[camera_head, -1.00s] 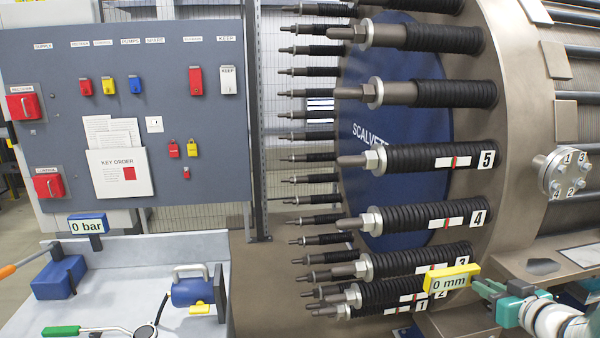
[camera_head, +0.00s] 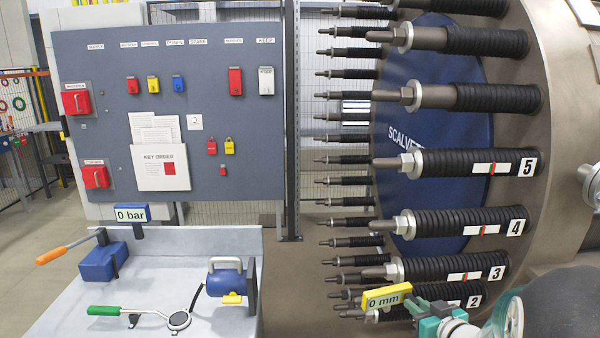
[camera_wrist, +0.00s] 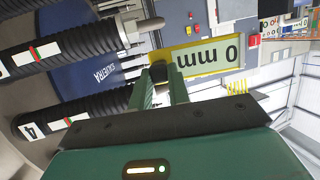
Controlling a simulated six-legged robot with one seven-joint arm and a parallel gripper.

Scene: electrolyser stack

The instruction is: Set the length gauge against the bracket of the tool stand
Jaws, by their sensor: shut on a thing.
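The length gauge (camera_head: 386,296) is a yellow block with a "0 mm" display. My gripper (camera_head: 414,306) is shut on its right end and holds it in front of the lower stack rods, clear of the bench. In the wrist view the gauge (camera_wrist: 208,56) shows upside down beyond my green fingers (camera_wrist: 162,84). A dark grey upright bracket (camera_head: 252,284) stands at the right of the bench, beside a blue tool (camera_head: 223,283) with a yellow part. The gauge is right of this bracket and apart from it. I cannot tell whether this bracket belongs to the tool stand.
The pale bench (camera_head: 195,245) also holds a blue pump (camera_head: 104,262) with an orange handle, and a green-handled wrench (camera_head: 125,313). Numbered spring rods (camera_head: 470,222) stick out beside my gripper. A grey post (camera_head: 291,120) stands behind the bench.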

